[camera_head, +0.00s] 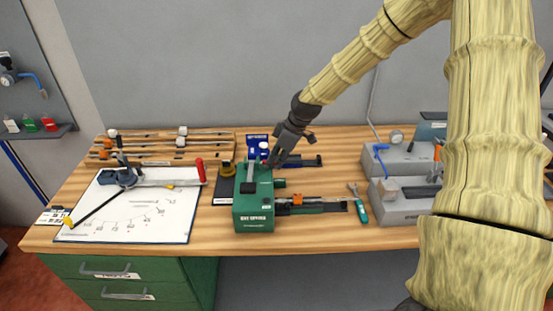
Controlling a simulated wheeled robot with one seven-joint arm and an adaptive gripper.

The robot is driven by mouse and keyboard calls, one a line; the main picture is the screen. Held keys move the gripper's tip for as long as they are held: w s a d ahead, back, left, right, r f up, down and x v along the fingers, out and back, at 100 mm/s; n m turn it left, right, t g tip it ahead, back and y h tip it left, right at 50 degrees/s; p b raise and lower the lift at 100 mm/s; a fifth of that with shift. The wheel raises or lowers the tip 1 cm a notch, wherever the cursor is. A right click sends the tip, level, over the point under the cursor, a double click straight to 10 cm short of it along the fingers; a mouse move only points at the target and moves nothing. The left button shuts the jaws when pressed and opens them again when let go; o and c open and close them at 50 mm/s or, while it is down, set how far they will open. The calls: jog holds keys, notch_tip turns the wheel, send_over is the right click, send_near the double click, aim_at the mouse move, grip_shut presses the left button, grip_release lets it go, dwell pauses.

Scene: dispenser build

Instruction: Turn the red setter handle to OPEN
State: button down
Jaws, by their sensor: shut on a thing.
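A green box (254,207) with white lettering stands at the middle of the workbench, with a grey lever-like part (249,178) on top. My gripper (277,158) points down at the rear right of this box. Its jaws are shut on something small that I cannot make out. A red handle grip (201,169) shows at the right end of a metal arm on the white board (160,225), well to the left of my gripper. No red handle shows at the green box, and no OPEN mark is legible.
A dark strip with an orange part (306,200) extends right from the box. A spanner-like tool (358,200) lies farther right, before grey units (402,206). A blue item (257,142) stands behind the box. Rods (160,143) lie at the back left.

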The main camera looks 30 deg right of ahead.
jog(key=shift+w, duration=0.1)
jog(key=shift+w+d+n+g+y, duration=0.15)
jog(key=shift+d+n+g+y, duration=0.1)
jog(key=shift+n, duration=0.55)
jog(key=shift+w+d+n+g+y, duration=0.15)
jog(key=shift+n+y, duration=0.1)
jog(key=shift+n, duration=0.55)
jog(key=c, duration=1.4)
grip_release()
jog(key=shift+c, duration=0.2)
jog(key=shift+r, duration=0.1)
jog(key=v, duration=1.1)
jog(key=shift+r, duration=0.4)
jog(key=shift+d, duration=0.15)
